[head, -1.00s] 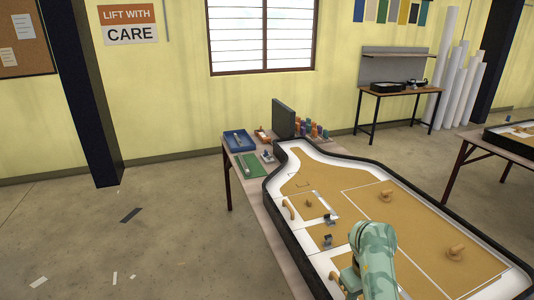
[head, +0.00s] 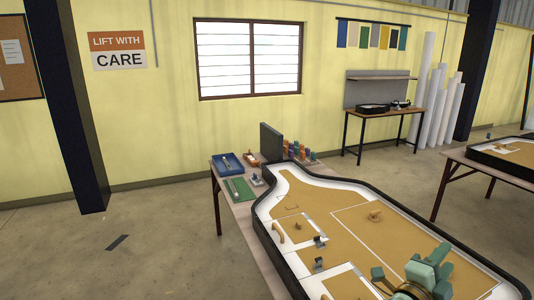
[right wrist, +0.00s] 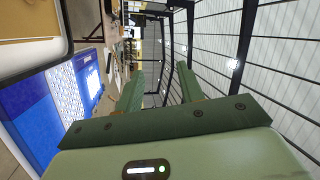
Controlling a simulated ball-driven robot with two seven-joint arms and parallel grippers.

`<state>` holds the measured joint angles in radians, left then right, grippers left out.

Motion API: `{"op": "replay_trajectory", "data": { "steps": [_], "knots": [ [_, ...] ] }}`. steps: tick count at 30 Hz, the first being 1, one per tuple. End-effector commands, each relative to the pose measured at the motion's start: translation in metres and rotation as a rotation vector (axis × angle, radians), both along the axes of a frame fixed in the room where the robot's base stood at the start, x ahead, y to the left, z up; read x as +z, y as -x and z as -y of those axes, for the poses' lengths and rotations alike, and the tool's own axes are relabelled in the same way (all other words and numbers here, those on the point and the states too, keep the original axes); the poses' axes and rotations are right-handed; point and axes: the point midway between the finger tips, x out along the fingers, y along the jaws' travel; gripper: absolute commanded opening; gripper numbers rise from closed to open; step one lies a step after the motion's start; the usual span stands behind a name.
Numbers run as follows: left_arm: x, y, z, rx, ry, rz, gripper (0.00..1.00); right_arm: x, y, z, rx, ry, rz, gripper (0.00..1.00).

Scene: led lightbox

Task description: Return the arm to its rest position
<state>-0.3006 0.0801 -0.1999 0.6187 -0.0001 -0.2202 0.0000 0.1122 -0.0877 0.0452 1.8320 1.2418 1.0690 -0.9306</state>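My right gripper (head: 424,274) shows at the lower right of the head view, above the tan floor of the lightbox tray (head: 352,235). In the right wrist view its two green fingers (right wrist: 158,88) stand well apart with nothing between them. The wrist camera looks out across the room, with windows and roof frames turned sideways. My left arm and left gripper are not in the head view.
The black-rimmed tray holds wooden handle-like pieces (head: 278,233) and small grey clips (head: 320,242). A blue tray (head: 227,163) and a green mat (head: 238,189) lie at the table's far left end. A workbench (head: 381,111) stands by the wall. Floor at left is mostly open.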

Motion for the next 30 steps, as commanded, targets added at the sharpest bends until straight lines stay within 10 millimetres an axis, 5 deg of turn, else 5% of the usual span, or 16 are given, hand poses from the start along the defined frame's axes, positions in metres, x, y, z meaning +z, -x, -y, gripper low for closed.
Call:
{"op": "replay_trajectory", "data": {
  "steps": [3,5,8,12,18,24,29,30],
  "knots": [
    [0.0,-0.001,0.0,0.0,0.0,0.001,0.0,0.043,0.0,-0.053,0.248,0.433,-0.057,0.38],
    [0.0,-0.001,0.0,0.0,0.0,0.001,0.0,0.048,0.0,-0.09,0.385,0.633,-0.124,0.38],
    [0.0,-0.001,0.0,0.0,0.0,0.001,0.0,0.03,0.007,-0.148,0.614,0.927,-0.301,0.38],
    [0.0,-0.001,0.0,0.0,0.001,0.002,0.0,-0.038,0.037,-0.196,0.894,1.241,-0.68,0.38],
    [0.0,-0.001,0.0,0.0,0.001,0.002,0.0,-0.121,0.101,-0.18,1.073,1.431,-1.267,0.38],
    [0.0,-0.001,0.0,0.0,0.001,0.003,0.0,-0.152,0.161,-0.131,1.067,1.449,-1.745,0.38],
    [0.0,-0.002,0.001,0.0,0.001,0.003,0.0,-0.152,0.209,-0.09,0.986,1.404,-2.088,0.38],
    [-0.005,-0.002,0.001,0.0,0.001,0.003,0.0,-0.175,0.203,-0.095,1.024,1.398,-2.073,0.38]
  ]
}}
